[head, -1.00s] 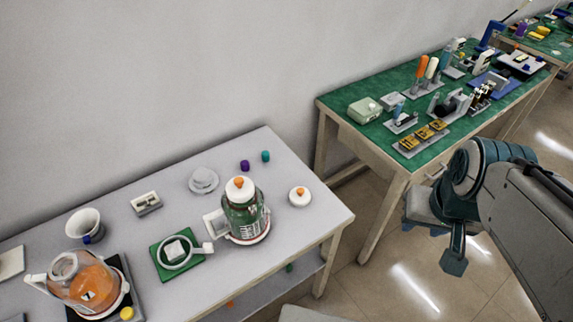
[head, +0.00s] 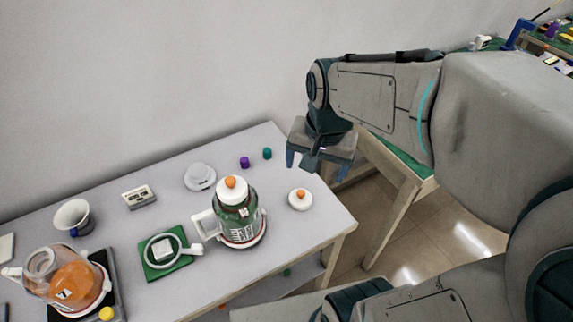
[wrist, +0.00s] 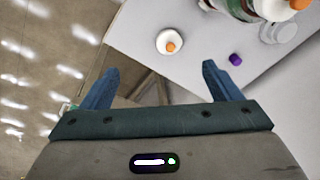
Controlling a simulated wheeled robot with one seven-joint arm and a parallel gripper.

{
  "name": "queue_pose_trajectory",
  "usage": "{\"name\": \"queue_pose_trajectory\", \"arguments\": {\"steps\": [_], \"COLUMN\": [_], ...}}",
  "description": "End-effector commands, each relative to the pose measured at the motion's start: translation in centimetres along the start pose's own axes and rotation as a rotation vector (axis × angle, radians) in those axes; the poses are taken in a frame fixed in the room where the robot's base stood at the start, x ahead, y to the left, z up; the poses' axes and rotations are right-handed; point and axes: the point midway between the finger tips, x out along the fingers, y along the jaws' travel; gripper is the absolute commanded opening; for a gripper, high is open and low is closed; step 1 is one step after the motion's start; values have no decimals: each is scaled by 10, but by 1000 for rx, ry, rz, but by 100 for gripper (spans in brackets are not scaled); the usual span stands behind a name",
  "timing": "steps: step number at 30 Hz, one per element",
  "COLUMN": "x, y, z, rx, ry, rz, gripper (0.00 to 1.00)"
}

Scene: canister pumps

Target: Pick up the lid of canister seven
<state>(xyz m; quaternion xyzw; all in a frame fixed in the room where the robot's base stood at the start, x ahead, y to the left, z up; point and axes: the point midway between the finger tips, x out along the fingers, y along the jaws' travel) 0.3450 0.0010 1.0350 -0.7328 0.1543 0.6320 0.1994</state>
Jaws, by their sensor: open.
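A round white lid with an orange knob (head: 300,200) lies alone near the right end of the grey table. It also shows in the wrist view (wrist: 168,43), between and beyond my fingertips. A green-filled canister (head: 238,215) with a white handle stands left of it, with a white, orange-knobbed top (head: 231,190) on it. I cannot read a number on either. My gripper (head: 316,168) is open and empty, above the table's right end and behind the loose lid in the head view. Its two blue fingers (wrist: 160,69) are spread wide in the wrist view.
Purple (head: 244,162) and teal (head: 267,153) caps lie behind the canister, near a pale disc (head: 200,177). A green mat (head: 170,272) with a ringed part and an orange-filled canister (head: 75,283) are further left. Bare table surrounds the loose lid.

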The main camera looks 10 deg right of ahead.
Motion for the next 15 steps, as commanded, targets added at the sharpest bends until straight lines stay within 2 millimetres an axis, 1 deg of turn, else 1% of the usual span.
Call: {"name": "queue_pose_trajectory", "arguments": {"steps": [1, 6, 9, 12, 15], "x": [22, 62, 79, 90, 98], "y": [-6, -22, -29, -33, -34], "z": [-9, -36, -48, -55, -59], "rx": [100, 432, 580, 679, 733], "ry": [-25, -70, -79, -80, -81], "rz": [14, 71, 102, 124, 137], "gripper": [84, 84, 84, 84, 84]}}
